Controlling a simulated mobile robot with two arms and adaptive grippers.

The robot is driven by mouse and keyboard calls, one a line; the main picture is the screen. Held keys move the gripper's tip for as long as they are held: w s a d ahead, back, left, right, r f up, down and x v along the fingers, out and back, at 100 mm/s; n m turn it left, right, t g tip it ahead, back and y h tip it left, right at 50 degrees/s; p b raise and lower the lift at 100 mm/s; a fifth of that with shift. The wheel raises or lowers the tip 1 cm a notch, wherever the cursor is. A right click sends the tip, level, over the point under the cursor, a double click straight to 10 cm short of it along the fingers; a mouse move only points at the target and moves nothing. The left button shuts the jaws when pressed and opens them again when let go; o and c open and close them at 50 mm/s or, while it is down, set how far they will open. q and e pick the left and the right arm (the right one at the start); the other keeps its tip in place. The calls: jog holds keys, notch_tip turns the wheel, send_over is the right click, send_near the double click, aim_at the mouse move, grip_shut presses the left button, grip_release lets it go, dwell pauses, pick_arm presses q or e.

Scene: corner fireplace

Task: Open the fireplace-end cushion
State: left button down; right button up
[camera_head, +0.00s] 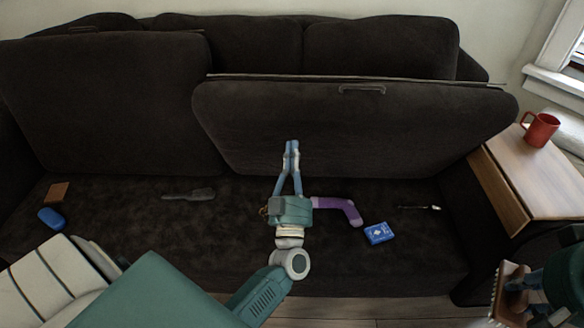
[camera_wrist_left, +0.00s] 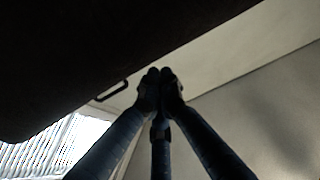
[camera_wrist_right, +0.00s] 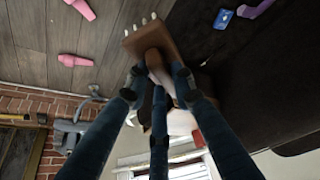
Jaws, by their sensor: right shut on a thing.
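The right-hand seat cushion (camera_head: 420,130) of the dark sofa stands tilted up, with a handle (camera_head: 362,89) near its top edge. The handle also shows in the left wrist view (camera_wrist_left: 112,90). The left-hand cushion (camera_head: 100,100) also stands raised against the backrest. I cannot tell which one is the fireplace end. My left gripper (camera_head: 291,147) is shut and empty in front of the right-hand cushion's face, left of and below the handle; contact is unclear. My right gripper (camera_wrist_right: 158,75) is shut on a brown brush (camera_wrist_right: 150,42) with pale bristles, low beside the sofa's right end.
The uncovered seat holds a purple sock (camera_head: 340,209), blue card box (camera_head: 379,233), grey tool (camera_head: 190,195), brown block (camera_head: 57,192) and blue item (camera_head: 51,218). A red mug (camera_head: 540,129) stands on the side table (camera_head: 535,180). Pink items (camera_wrist_right: 75,61) lie on the floor.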

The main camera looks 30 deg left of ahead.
aim_at(294, 118)
pick_arm(q)
jog(key=x, duration=0.6)
jog(key=shift+w+a+r, duration=0.1)
jog(key=shift+w+a, duration=0.05)
jog(key=shift+w, duration=0.1)
pick_arm(e)
jog(key=shift+f, duration=0.1)
